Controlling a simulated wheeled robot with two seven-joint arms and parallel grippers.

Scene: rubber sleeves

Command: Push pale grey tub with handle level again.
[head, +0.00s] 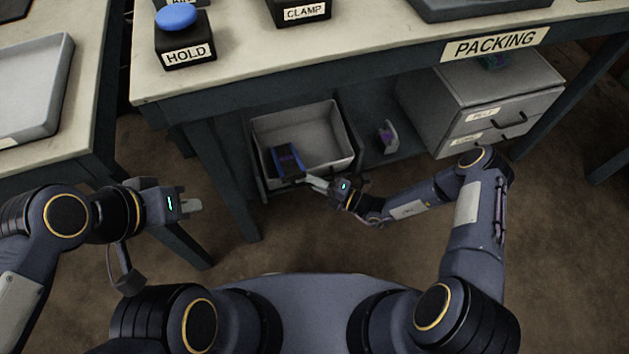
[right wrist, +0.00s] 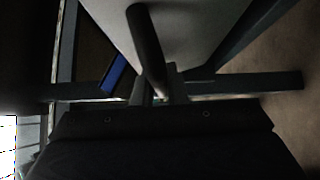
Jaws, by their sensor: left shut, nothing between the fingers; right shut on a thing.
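The pale grey tub (head: 330,120) is on the shelf under the packing bench. Its near end reaches the front side of the bench frame, and I cannot tell exactly how far it sticks out. A dark blue item (head: 288,162) is inside it at the near left. My right gripper (head: 308,181) is at the tub's near side, shut on its dark handle. In the right wrist view the handle (right wrist: 148,45) runs as a dark bar between the fingers (right wrist: 160,88), with the pale tub wall behind. My left gripper (head: 195,205) is shut and empty, left of the bench leg.
A drawer cabinet (head: 490,95) stands right of the tub under the bench. A small pale holder with a purple item (head: 387,137) is on the shelf between them. A bench leg (head: 222,180) stands just left of the tub. The bench top with the HOLD button (head: 177,18) overhangs the shelf.

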